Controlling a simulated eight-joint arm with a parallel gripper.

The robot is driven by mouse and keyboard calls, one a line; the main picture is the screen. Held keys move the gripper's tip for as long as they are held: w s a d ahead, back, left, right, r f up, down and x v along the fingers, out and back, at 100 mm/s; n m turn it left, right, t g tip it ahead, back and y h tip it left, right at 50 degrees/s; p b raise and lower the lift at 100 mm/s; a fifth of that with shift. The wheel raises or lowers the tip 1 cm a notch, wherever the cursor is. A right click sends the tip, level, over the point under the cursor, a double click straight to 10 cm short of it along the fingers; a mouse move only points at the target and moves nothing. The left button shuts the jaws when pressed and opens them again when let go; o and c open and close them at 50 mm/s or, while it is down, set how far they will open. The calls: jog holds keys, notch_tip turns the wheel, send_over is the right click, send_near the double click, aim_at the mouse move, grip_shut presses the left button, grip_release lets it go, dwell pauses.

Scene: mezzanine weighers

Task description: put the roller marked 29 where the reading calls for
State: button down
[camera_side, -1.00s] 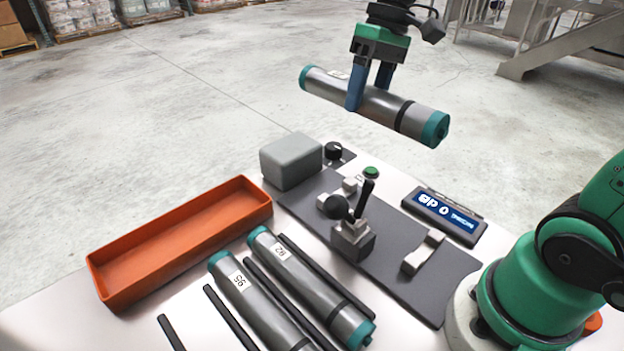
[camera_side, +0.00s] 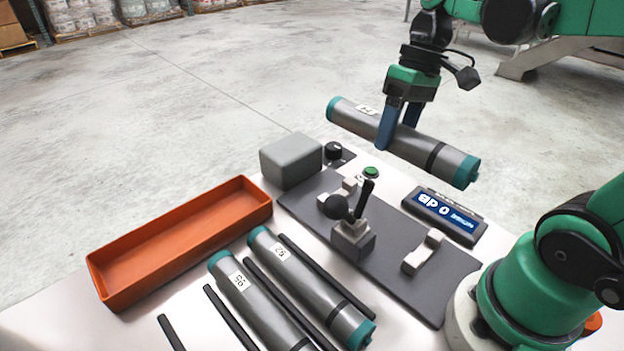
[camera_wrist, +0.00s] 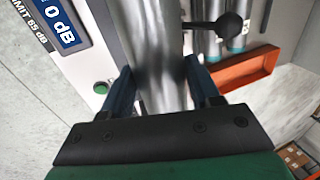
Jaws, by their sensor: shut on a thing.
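My gripper (camera_side: 398,136) is shut around the middle of a grey roller (camera_side: 437,155) with teal end caps and a dark band. It holds the roller in the air above the back of the table; its small white label is too blurred to read surely. The wrist view shows the roller (camera_wrist: 150,40) between both fingers (camera_wrist: 158,82). A display (camera_side: 444,214) reads 0 dB, and in the wrist view the display (camera_wrist: 58,22) also shows a limit of 65 dB. The dark test plate (camera_side: 395,285) carries pale supports (camera_side: 423,252) with no roller on them.
An empty orange tray (camera_side: 180,236) stands at the left. Two labelled rollers (camera_side: 262,310) (camera_side: 315,290) lie between black rails in front. A grey box (camera_side: 291,160), black dial (camera_side: 333,151) and green button (camera_side: 371,172) are behind.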

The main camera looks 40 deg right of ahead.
aim_at(373, 227)
notch_tip(373, 227, down, 14)
jog(key=shift+f, duration=0.15)
dwell(0.6)
jog(key=shift+c, duration=1)
grip_release()
jog(key=shift+f, duration=0.2)
jog(key=v, duration=0.5)
jog(key=shift+r, duration=0.35)
jog(key=shift+c, duration=1.2)
